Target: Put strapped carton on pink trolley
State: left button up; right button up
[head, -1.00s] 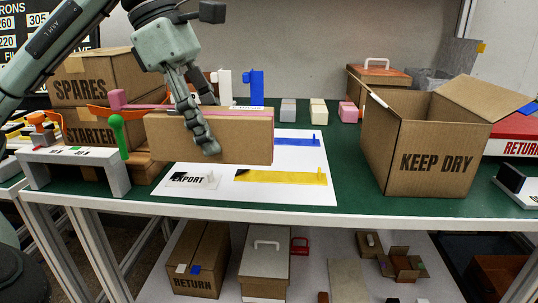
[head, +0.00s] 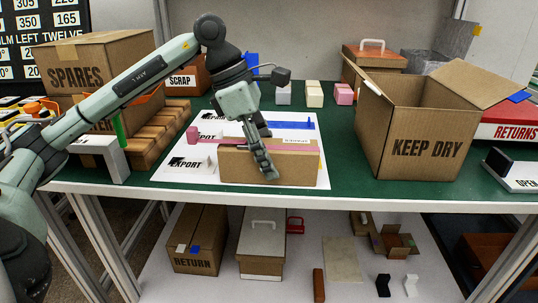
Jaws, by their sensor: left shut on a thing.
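A long brown carton (head: 290,168) stands on or just above the white sheet on the green bench in the head view. My left gripper (head: 268,172) is shut on it, one finger down its near face. A pink strip (head: 305,148) runs along the carton's top edge and sticks out to the left, ending in a pink knob (head: 192,134). I cannot tell whether this is a strap or part of the pink trolley. No other clear pink trolley shows. My right gripper is not in view.
The white sheet (head: 185,174) has a blue strip (head: 303,126) behind the carton. An open KEEP DRY box (head: 410,147) stands to the right. Grey, cream and pink blocks (head: 344,94) stand at the back. SPARES boxes (head: 100,62) and a wooden pallet (head: 155,140) are on the left.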

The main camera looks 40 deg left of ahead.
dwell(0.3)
pick_arm(q)
jog(key=o, duration=1)
jog(key=shift+f, duration=0.1)
jog(key=o, duration=0.4)
jog(key=shift+o, duration=0.2)
